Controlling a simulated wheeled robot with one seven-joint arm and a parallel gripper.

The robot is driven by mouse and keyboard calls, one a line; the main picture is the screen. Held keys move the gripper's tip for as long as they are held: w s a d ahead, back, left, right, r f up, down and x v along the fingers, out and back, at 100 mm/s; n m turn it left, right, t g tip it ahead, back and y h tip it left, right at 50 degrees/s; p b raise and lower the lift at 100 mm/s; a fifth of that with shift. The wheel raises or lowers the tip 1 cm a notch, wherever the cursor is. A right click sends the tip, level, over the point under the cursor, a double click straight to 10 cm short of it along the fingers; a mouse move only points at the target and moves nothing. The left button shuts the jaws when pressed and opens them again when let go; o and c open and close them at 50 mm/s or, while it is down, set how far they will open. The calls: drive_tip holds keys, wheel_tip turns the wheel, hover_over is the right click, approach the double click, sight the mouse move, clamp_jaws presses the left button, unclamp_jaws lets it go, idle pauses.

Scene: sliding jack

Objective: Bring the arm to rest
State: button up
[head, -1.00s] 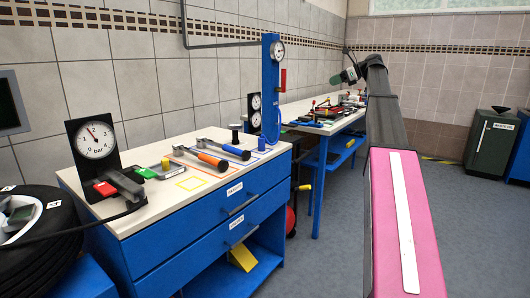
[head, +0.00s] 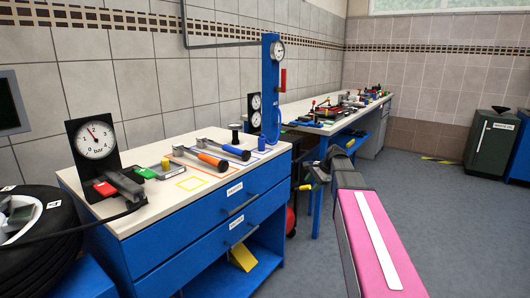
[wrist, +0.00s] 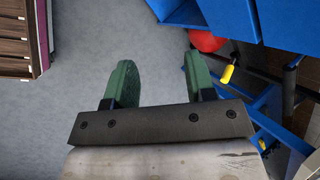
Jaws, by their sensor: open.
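My gripper (wrist: 161,85) shows in the wrist view with two green fingers held apart. Nothing is between them, and grey floor lies beyond. In the head view my arm runs from the lower right, a pink link (head: 378,240) with a white strip, to a dark link (head: 348,180) beside the workbench's right end. The fingers cannot be made out clearly in the head view.
A blue workbench (head: 190,240) with tools and a pressure gauge (head: 95,140) stands at left. A second bench (head: 315,103) is behind it. The wrist view shows blue furniture (wrist: 228,15), a red round thing (wrist: 207,40) and a yellow handle (wrist: 227,75). Floor at right is clear.

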drive_tip(key=s+a+f+n+g+h, duration=0.1)
drive_tip(key=s+f+n+h, duration=0.2)
drive_tip(key=s+f+n, duration=0.3)
drive_tip(key=s+a+f+n+g+h, duration=0.1)
drive_tip(key=s+f+n, duration=0.5)
drive_tip(key=s+f, duration=0.8)
drive_tip(key=s+h, duration=0.1)
drive_tip(key=s, duration=0.4)
drive_tip(key=shift+a+f+h, duration=0.15)
drive_tip(key=shift+f+h, duration=0.2)
drive_tip(key=shift+h, duration=0.05)
